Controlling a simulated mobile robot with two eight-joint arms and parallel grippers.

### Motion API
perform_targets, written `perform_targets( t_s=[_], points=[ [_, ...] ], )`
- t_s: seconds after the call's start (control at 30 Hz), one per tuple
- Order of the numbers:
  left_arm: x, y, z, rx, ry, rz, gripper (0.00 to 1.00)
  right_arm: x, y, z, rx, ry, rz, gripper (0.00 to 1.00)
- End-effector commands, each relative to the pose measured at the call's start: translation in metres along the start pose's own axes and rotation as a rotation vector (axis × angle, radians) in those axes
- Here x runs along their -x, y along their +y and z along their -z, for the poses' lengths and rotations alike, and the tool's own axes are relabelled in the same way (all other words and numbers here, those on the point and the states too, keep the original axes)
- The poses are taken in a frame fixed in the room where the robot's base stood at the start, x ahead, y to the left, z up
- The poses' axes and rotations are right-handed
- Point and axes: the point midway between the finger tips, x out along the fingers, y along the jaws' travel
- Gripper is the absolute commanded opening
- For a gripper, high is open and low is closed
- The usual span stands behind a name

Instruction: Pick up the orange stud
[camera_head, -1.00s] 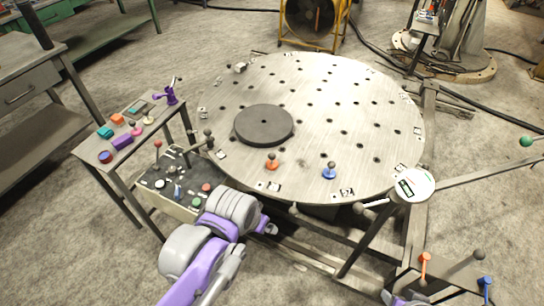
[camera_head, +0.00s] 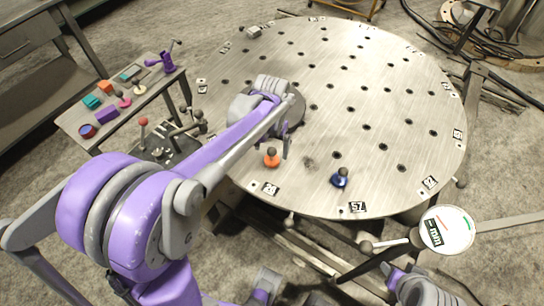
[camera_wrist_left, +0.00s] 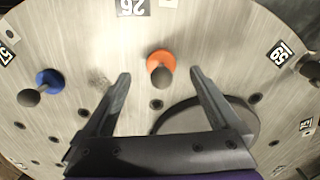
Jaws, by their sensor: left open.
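The orange stud (camera_head: 271,158) stands upright on the round steel table near its front edge, with a dark ball on top. In the left wrist view the orange stud (camera_wrist_left: 161,58) lies between and just beyond the fingertips, untouched. My left gripper (camera_head: 284,143) is right beside the stud in the head view, partly hidden by my arm. In the left wrist view the left gripper (camera_wrist_left: 160,76) is open and empty, its fingers apart on either side of the stud's line. My right gripper does not show clearly.
A blue stud (camera_head: 340,178) stands to the right on the steel table (camera_head: 400,100); it also shows in the left wrist view (camera_wrist_left: 48,79). A dark disc (camera_wrist_left: 210,117) lies behind my fingers. A side table with small coloured parts (camera_head: 107,115) stands at left.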

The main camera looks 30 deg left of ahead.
Motion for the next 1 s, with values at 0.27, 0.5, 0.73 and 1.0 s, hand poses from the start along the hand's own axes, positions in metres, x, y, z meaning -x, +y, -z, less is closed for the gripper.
perform_targets(
  t_s=[0.27, 0.5, 0.73, 1.0],
  points=[
    [-0.03, -0.001, 0.005, 0.0, 0.0, 0.0, 0.95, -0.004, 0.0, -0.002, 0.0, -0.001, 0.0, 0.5],
    [-0.056, -0.002, 0.005, 0.0, 0.001, 0.0, 0.95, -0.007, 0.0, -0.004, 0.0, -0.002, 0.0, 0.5],
    [-0.057, -0.002, 0.005, 0.0, 0.001, 0.0, 0.95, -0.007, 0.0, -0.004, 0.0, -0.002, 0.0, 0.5],
    [-0.057, -0.002, 0.005, 0.0, 0.001, 0.0, 0.49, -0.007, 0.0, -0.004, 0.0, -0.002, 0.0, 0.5]
  ],
)
